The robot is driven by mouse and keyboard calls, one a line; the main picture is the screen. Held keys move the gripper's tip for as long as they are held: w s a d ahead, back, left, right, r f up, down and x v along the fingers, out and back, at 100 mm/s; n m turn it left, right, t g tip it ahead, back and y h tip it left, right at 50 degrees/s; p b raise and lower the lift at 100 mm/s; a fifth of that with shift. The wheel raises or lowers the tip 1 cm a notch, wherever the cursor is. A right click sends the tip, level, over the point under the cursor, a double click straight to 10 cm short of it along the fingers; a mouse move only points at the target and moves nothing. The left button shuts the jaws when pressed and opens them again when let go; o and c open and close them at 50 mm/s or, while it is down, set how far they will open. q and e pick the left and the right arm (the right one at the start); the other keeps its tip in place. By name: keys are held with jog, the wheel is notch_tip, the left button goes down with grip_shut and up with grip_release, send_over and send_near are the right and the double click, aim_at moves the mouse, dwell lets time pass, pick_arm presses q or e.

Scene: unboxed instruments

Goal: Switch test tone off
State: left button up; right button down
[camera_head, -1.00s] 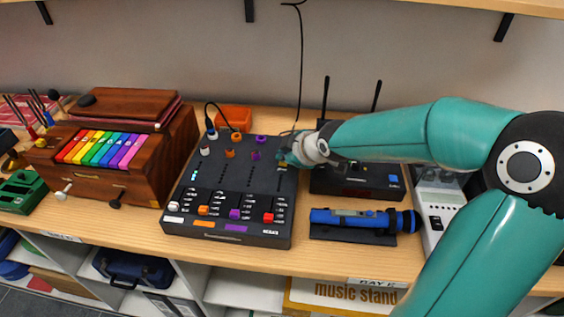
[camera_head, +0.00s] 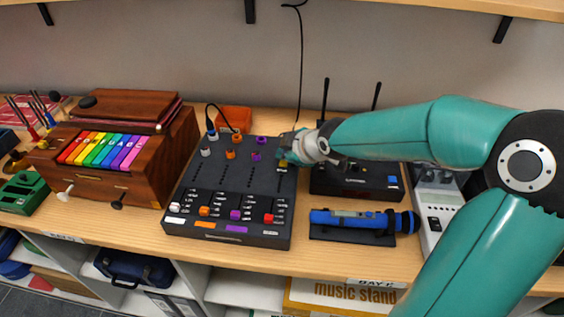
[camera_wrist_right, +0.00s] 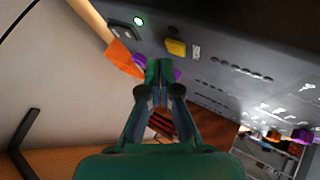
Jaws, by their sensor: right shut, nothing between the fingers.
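The black mixer (camera_head: 235,190) lies on the wooden shelf, with coloured knobs at its back and coloured faders at its front. A small yellow switch (camera_head: 283,163) is at its back right corner, partly hidden by my right gripper in the head view. The wrist view shows the yellow switch (camera_wrist_right: 176,48) beside a small green light (camera_wrist_right: 138,20) and a dark rocker (camera_wrist_right: 122,30). My right gripper (camera_wrist_right: 160,70) is shut and empty, its tips close to the yellow switch; I cannot tell whether they touch. My left gripper is not in view.
A wooden instrument with rainbow keys (camera_head: 104,150) stands left of the mixer. A black receiver (camera_head: 355,182) with two antennas and a blue microphone (camera_head: 350,218) on a dark stand are to the right. An orange box (camera_head: 234,117) stands behind the mixer.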

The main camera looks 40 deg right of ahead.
aim_at(284, 165)
jog(key=shift+r, duration=0.15)
notch_tip(284, 165, up, 6)
jog(key=p, duration=0.5)
jog(key=shift+p, duration=0.3)
